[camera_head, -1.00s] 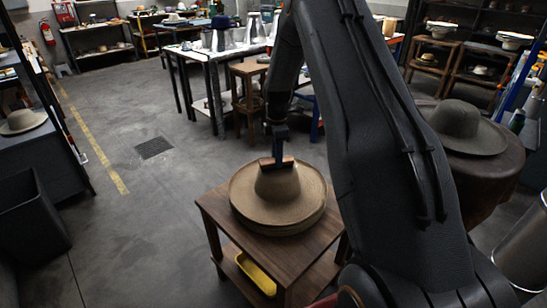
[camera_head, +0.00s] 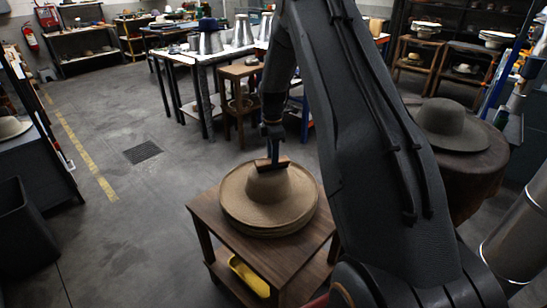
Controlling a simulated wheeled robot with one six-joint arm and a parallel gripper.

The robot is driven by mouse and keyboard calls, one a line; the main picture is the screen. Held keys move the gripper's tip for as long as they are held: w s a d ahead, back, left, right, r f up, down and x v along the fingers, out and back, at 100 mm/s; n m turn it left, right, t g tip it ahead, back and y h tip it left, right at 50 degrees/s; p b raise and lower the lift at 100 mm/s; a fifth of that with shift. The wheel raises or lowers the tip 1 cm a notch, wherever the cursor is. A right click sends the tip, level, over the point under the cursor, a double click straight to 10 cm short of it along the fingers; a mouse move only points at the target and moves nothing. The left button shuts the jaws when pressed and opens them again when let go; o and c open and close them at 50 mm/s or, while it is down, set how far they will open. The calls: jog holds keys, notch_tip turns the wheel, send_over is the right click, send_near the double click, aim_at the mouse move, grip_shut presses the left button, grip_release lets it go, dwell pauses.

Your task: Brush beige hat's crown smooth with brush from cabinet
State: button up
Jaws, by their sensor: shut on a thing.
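The beige hat (camera_head: 268,205) lies brim down, crown up, on top of what looks like a stack of similar hats on a small wooden table (camera_head: 207,210). My gripper (camera_head: 272,154) is above the crown, pointing down. It is shut on a brush (camera_head: 271,164) with a brown wooden back. The brush is at the top of the crown and seems to touch it. The bristles are hard to make out at this size. My arm covers the area right of the hat.
A yellow tray (camera_head: 249,277) is on the table's lower shelf. A grey hat (camera_head: 446,122) sits on a round brown stand (camera_head: 478,170) at the right. A dark bin (camera_head: 24,235) stands at the left. A wooden stool (camera_head: 240,103) is behind. The floor left of the table is clear.

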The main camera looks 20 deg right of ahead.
aim_at(263, 162)
jog(key=shift+w+a+f, duration=0.1)
jog(key=shift+a, duration=0.95)
jog(key=shift+w+a+f, duration=0.1)
jog(key=shift+a, duration=0.9)
jog(key=shift+d, duration=0.1)
jog(key=shift+s+d, duration=0.2)
jog(key=shift+d, duration=0.9)
jog(key=shift+s+d, duration=0.15)
jog(key=shift+d, duration=0.9)
jog(key=shift+a, duration=0.15)
jog(key=shift+w+a, duration=0.15)
jog(key=shift+a, duration=0.95)
jog(key=shift+w+a, duration=0.15)
jog(key=shift+a, duration=0.9)
jog(key=shift+d, duration=0.2)
jog(key=shift+s+d+r, duration=0.1)
jog(key=shift+s+d, duration=0.05)
jog(key=shift+d, duration=0.9)
jog(key=shift+s+d, duration=0.15)
jog(key=shift+d, duration=0.9)
